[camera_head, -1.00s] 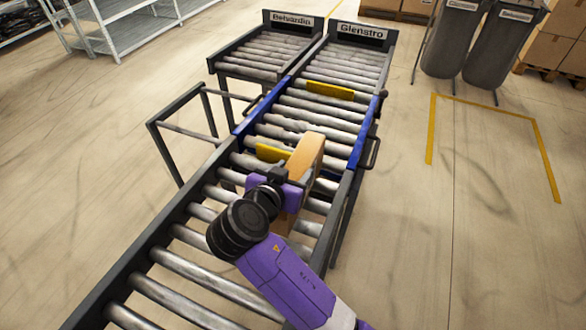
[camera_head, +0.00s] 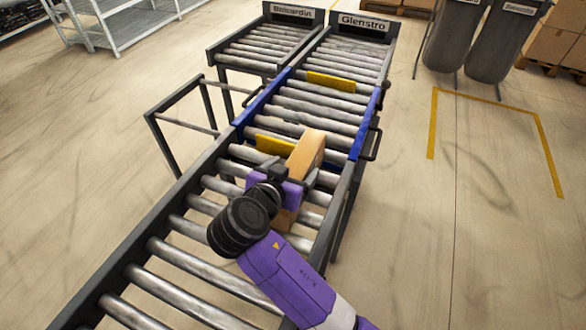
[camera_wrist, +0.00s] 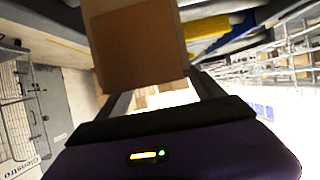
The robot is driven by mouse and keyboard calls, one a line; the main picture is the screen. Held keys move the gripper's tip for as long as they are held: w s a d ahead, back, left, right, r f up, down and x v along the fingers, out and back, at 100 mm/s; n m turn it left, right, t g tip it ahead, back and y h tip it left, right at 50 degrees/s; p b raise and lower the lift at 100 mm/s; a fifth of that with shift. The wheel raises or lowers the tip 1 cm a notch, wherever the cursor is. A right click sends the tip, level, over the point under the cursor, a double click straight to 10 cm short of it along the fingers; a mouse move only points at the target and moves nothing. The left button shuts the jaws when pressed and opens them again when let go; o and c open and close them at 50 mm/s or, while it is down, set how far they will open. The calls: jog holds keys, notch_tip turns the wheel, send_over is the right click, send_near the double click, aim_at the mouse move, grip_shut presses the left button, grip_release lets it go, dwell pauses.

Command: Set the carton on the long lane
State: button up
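A tan carton (camera_head: 307,152) stands on end above the near roller conveyor (camera_head: 172,258), close to its right rail and the blue-railed section. My gripper (camera_head: 288,186) is shut on the carton. In the wrist view the carton (camera_wrist: 140,45) sits between the two fingers of my gripper (camera_wrist: 160,98). Whether its bottom touches the rollers is hidden by my arm.
Yellow blocks lie at the blue section's far (camera_head: 331,82) and near (camera_head: 274,145) ends. An empty dark frame (camera_head: 175,125) stands left of the conveyor. Grey bins (camera_head: 495,45) and stacked boxes (camera_head: 560,42) stand at the back right. The floor to the right is mostly clear.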

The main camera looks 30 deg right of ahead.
jog(key=shift+f, duration=0.1)
jog(key=shift+b+v, duration=0.55)
jog(key=shift+v, duration=3.35)
